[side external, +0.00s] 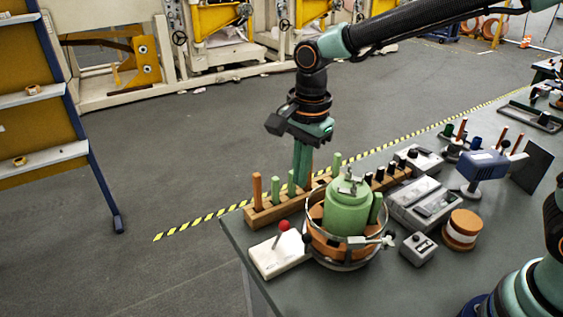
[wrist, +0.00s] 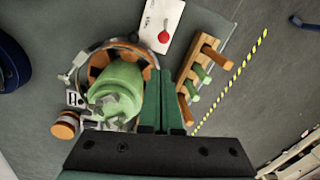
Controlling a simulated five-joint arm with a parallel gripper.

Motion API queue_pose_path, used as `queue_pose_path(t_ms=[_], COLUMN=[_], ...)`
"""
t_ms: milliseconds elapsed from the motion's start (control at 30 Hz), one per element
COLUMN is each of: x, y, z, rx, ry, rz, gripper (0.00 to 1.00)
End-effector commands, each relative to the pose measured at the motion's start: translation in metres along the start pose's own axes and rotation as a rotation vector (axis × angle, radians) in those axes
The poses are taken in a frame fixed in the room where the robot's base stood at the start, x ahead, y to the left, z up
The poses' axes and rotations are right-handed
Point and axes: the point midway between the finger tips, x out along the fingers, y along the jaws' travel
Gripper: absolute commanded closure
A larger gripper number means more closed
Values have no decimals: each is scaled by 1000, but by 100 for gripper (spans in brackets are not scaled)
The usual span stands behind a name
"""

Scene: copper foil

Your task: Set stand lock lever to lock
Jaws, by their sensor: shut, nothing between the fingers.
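A lever with a red ball knob (side external: 284,226) rises from a white base plate (side external: 270,258) at the table's front left corner. The red knob also shows in the wrist view (wrist: 163,37), near the top. Beside it, a round stand (side external: 345,266) with a metal ring and orange blocks holds a green cylindrical body (side external: 347,208). I cannot read any lock marking. My gripper (side external: 301,183) is shut and empty, pointing down behind the stand and apart from the red knob; its fingers also show in the wrist view (wrist: 163,76).
A wooden rack (side external: 265,217) with orange and green handles stands behind the stand, close to my gripper. Grey boxes (side external: 421,205), a small grey switch box (side external: 418,249) and an orange-and-white spool (side external: 462,229) lie to the right. Clear table lies in front of them.

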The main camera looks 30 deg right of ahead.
Motion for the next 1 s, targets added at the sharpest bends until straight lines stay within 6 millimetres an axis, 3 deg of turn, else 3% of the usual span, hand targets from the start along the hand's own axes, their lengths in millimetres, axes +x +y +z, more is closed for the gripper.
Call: queue_pose_path(t_ms=[200,633,1000], x=[10,16,75], y=[-4,-4,-2], z=[10,9,5], rx=[72,75,75], ry=[3,3,4], rz=[23,24,27], gripper=[100,100,100])
